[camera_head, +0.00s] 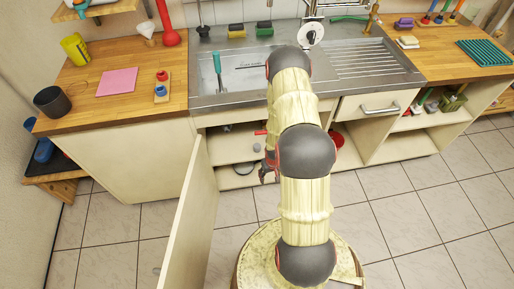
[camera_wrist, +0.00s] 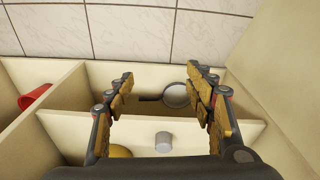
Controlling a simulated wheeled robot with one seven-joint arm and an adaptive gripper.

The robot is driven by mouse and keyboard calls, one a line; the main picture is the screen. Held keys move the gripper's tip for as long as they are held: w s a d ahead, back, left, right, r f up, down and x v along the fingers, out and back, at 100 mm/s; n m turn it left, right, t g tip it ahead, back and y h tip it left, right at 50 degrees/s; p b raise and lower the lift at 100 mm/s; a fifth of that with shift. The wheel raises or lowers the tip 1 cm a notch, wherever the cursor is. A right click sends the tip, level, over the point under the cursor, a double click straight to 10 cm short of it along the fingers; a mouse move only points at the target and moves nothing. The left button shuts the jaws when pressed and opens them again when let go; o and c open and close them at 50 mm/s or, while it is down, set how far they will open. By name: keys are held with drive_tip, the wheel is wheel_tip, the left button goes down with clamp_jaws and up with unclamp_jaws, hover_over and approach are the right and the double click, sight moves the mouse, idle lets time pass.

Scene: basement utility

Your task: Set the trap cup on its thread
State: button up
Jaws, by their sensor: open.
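My gripper (camera_wrist: 160,84) is open in the wrist view, with nothing between its fingers. In the head view, my gripper (camera_head: 268,170) is largely hidden behind my arm, at the open cupboard under the sink. A small grey cylinder (camera_wrist: 163,141) is in the cupboard, below the fingertips in the wrist picture; a small grey thing (camera_head: 257,147) also shows there in the head view. I cannot tell whether it is the trap cup or the threaded end. A round grey, pan-like thing with a dark handle (camera_wrist: 177,95) lies beyond the fingertips. No thread can be made out.
The open cupboard door (camera_head: 190,225) stands left of my arm. Cream partitions (camera_wrist: 60,95) bound the space, with a red object (camera_wrist: 34,97) to the left in the wrist view. Tiled floor (camera_head: 420,205) is clear at right.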

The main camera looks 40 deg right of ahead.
wheel_tip(320, 180, down, 9)
drive_tip(key=d+t, duration=0.1)
drive_tip(key=t, duration=0.1)
drive_tip(key=t+h, duration=0.4)
drive_tip(key=t, duration=0.5)
approach(258, 148)
drive_tip(key=x, duration=0.5)
drive_tip(key=shift+w+d+f+n+b, duration=0.1)
drive_tip(key=shift+w+d+n+b, duration=0.05)
drive_tip(key=shift+w+n+b, duration=0.15)
drive_tip(key=shift+w+d+n+b, duration=0.1)
drive_tip(key=shift+w+d+b, duration=0.05)
drive_tip(key=shift+w, duration=0.25)
drive_tip(key=b+x, duration=0.1)
drive_tip(key=x, duration=0.1)
drive_tip(key=b+x, duration=0.1)
drive_tip(key=x, duration=0.1)
drive_tip(key=shift+f, duration=0.3)
drive_tip(key=shift+w+d+f+b, duration=0.2)
drive_tip(key=shift+w+b, duration=0.15)
drive_tip(key=shift+w, duration=0.25)
drive_tip(key=shift+r, duration=0.1)
drive_tip(key=shift+c, duration=1.3)
